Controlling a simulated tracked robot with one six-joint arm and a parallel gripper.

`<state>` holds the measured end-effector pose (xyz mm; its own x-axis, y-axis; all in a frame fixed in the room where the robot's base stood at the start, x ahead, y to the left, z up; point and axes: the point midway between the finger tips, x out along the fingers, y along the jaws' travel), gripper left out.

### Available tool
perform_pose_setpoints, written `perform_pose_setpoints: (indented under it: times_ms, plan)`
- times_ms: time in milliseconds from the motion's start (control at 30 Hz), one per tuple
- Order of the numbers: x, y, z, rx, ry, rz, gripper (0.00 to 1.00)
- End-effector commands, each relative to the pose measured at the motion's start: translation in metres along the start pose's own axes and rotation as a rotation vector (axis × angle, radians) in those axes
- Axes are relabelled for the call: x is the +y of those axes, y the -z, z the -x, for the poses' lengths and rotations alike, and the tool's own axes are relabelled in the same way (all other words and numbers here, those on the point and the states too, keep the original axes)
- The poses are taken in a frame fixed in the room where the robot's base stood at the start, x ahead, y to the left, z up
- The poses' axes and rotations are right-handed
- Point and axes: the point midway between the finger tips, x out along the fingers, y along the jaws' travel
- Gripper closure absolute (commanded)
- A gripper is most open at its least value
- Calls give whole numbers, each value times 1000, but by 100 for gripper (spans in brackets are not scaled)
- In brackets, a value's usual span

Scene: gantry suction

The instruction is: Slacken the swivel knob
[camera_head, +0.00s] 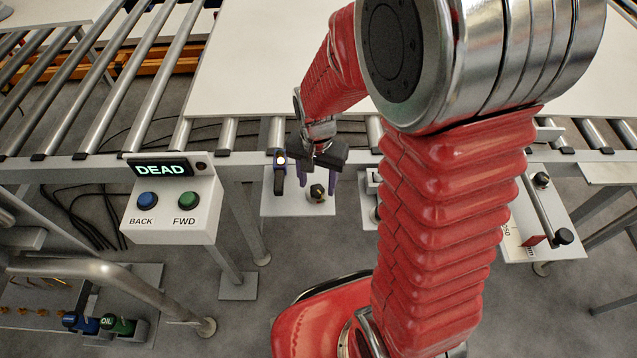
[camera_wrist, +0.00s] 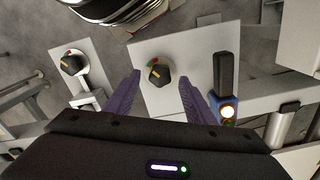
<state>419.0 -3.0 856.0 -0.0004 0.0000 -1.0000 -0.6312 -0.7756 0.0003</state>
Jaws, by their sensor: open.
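A black knob with a yellow pointer line (camera_head: 317,192) sits on a pale plate (camera_head: 287,206) below the roller conveyor's front rail. In the wrist view this knob (camera_wrist: 159,75) has a small red and green mark beside it. My gripper (camera_head: 318,181) is open, with its two purple fingers on either side of the knob in the picture. I cannot tell whether the fingertips are level with it, and no contact shows. In the wrist view a second, similar black knob (camera_wrist: 73,65) is on a separate plate to the left, outside the fingers. No label names either knob.
A blue and black handled device (camera_wrist: 226,100) with a lit lamp stands close beside my gripper. A control box (camera_head: 172,205) reads DEAD, with BACK and FWD buttons. A large white sheet (camera_head: 260,60) lies on the rollers. A slanted bar (camera_head: 541,210) is at right.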

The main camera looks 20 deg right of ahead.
Motion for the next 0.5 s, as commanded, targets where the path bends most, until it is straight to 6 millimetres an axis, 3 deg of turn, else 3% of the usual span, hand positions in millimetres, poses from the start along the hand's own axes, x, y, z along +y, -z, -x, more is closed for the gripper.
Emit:
perform_pose_setpoints:
  times_ms: [200,500]
  plan:
    - [0,0,-13,0,0,0,51]
    - [0,0,-13,0,0,-1,53]
